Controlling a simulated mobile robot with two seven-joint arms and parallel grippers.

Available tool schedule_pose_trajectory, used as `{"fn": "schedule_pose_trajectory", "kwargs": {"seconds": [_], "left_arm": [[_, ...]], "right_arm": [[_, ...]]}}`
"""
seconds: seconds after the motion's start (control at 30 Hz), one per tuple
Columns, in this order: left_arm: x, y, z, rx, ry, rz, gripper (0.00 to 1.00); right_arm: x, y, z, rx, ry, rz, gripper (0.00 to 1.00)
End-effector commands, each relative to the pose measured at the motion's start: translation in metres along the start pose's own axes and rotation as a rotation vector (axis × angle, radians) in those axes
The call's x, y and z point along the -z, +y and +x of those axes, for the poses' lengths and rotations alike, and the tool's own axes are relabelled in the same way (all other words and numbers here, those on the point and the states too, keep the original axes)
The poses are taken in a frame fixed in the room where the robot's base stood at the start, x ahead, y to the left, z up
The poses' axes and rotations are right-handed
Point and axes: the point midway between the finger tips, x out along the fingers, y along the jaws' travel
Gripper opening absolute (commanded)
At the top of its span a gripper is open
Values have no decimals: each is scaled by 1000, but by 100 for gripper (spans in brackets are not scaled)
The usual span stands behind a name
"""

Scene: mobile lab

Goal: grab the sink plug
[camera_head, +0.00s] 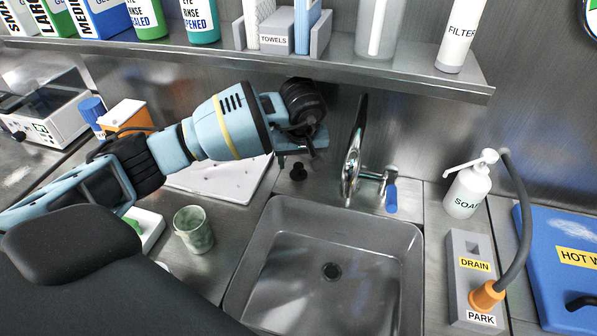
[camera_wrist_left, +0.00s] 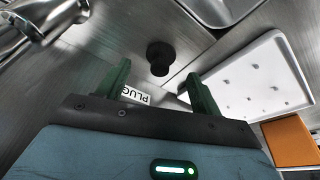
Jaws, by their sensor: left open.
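The sink plug (camera_head: 298,171) is a small black knobbed piece standing on the steel counter behind the sink's back left corner. It also shows in the left wrist view (camera_wrist_left: 159,58), just beyond the fingertips and about midway between them. My left gripper (camera_head: 300,150) is above and just behind the plug in the head view. In the left wrist view its two green fingers (camera_wrist_left: 158,70) are spread apart with nothing between them. A "PLUG" label (camera_wrist_left: 136,95) lies on the counter between the fingers, partly hidden. My right gripper is not in view.
The sink (camera_head: 330,270) is empty, with the faucet (camera_head: 352,165) right of the plug. A white pegged board (camera_head: 225,180) lies to the left. A shelf (camera_head: 400,72) overhangs my left gripper. A green cup (camera_head: 193,229) and a soap bottle (camera_head: 467,190) stand beside the sink.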

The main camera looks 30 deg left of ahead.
Motion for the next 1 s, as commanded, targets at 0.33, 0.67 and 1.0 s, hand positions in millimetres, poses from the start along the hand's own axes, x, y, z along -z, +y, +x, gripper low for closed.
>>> {"fn": "schedule_pose_trajectory", "kwargs": {"seconds": [0.33, 0.67, 1.0], "left_arm": [[-2, -1, 41, 4, -3, 2, 66], [-2, -1, 41, 3, -2, 2, 51], [-2, -1, 41, 3, -1, 2, 18]], "right_arm": [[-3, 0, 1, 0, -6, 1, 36], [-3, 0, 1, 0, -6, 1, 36], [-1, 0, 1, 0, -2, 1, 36]]}}
